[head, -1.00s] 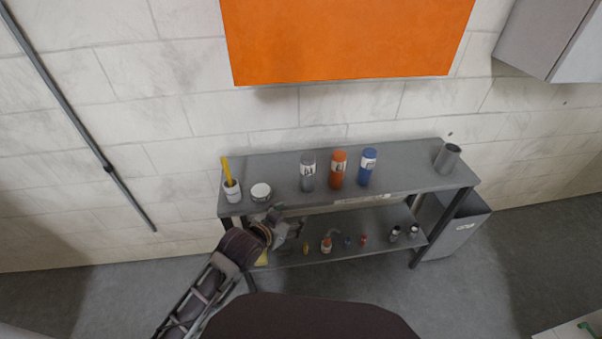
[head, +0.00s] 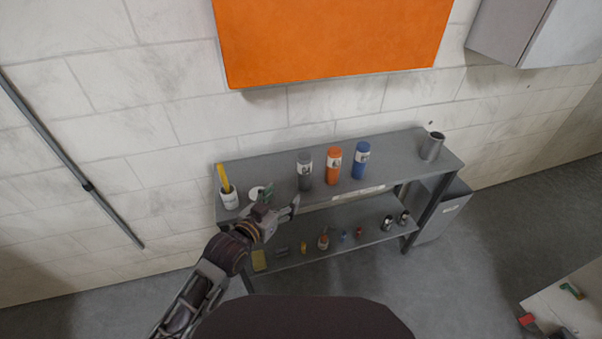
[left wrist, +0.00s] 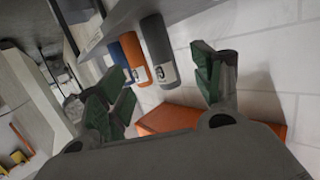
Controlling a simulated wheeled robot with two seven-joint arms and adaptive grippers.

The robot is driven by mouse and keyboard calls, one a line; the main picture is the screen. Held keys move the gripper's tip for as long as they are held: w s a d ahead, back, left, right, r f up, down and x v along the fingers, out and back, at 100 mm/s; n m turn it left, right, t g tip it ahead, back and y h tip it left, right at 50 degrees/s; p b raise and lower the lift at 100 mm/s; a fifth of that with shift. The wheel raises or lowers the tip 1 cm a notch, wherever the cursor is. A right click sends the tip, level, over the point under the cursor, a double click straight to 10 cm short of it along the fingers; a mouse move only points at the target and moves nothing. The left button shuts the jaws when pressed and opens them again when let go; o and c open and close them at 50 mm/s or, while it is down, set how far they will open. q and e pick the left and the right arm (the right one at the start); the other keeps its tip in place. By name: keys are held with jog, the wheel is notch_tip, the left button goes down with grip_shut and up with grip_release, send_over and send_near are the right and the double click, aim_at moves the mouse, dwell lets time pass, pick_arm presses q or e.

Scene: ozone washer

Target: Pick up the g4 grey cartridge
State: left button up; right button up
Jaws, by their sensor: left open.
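The grey cartridge (head: 304,170) stands upright on the top shelf of the grey table, left of the orange cartridge (head: 333,166) and the blue cartridge (head: 361,160). It has a white label band. My left gripper (head: 282,197) is open and empty, to the left of the grey cartridge and nearer the shelf's front edge, apart from it. In the left wrist view the grey cartridge (left wrist: 158,50) shows beyond and between the open green-padded fingers (left wrist: 165,90), with the orange cartridge (left wrist: 134,58) beside it. My right gripper is not in view.
A white cup with a yellow item (head: 229,196) and a round white container (head: 257,192), partly hidden by my gripper, stand at the shelf's left. A grey cup (head: 432,147) stands at its right. Several small items lie on the lower shelf (head: 345,222).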

pick_arm(q)
jog(key=t+h, duration=0.1)
jog(key=t, duration=0.1)
send_near(301, 162)
jog(key=shift+s, duration=0.6)
jog(key=shift+a+f, duration=0.1)
jog(key=shift+a, duration=0.3)
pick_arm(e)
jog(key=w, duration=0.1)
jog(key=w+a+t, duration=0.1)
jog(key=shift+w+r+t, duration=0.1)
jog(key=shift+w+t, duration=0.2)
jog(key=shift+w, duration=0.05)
pick_arm(q)
jog(key=shift+w, duration=0.1)
jog(key=shift+b+x, duration=0.3)
jog(key=shift+x, duration=3.3)
jog(key=shift+w+d, duration=0.35)
jog(key=shift+w, duration=0.1)
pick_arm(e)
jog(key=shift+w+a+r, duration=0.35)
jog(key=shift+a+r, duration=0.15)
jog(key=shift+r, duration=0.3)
pick_arm(q)
jog(key=shift+w, duration=0.1)
